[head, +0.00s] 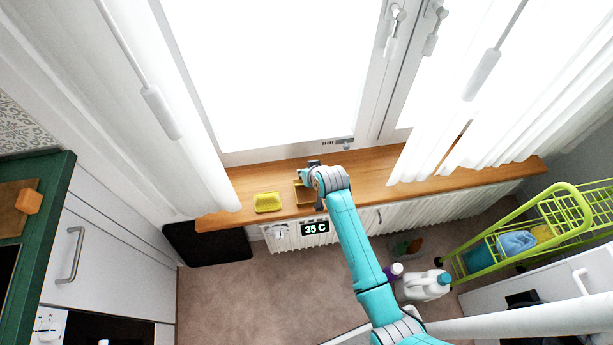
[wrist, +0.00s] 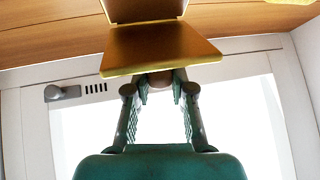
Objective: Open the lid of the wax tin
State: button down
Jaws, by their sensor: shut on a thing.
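The wax tin (head: 304,195) is a brownish-gold box on the wooden sill, partly hidden by my gripper in the head view. In the wrist view its lid (wrist: 160,48) is a flat gold plate with a yellowish edge. The lid looks raised at an angle to the tin body (wrist: 145,9), which is cut off by the top edge. My gripper (wrist: 160,82) is shut on a small brownish knob (wrist: 160,79) at the lid's edge. In the head view my gripper (head: 308,172) is on the window side of the tin. The tin's inside cannot be made out.
The window and curtains are behind. A radiator with a "35 C" display (head: 314,228) is below. Bottles (head: 424,285) and a green cart (head: 535,235) stand at right.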

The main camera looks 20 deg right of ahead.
jog(key=shift+w+d+g, duration=0.1)
jog(key=shift+w+g, duration=0.3)
jog(key=shift+g, duration=0.2)
jog(key=c, duration=1)
grip_release()
jog(key=shift+o, duration=0.2)
jog(key=v, duration=1.2)
jog(key=shift+d, duration=0.1)
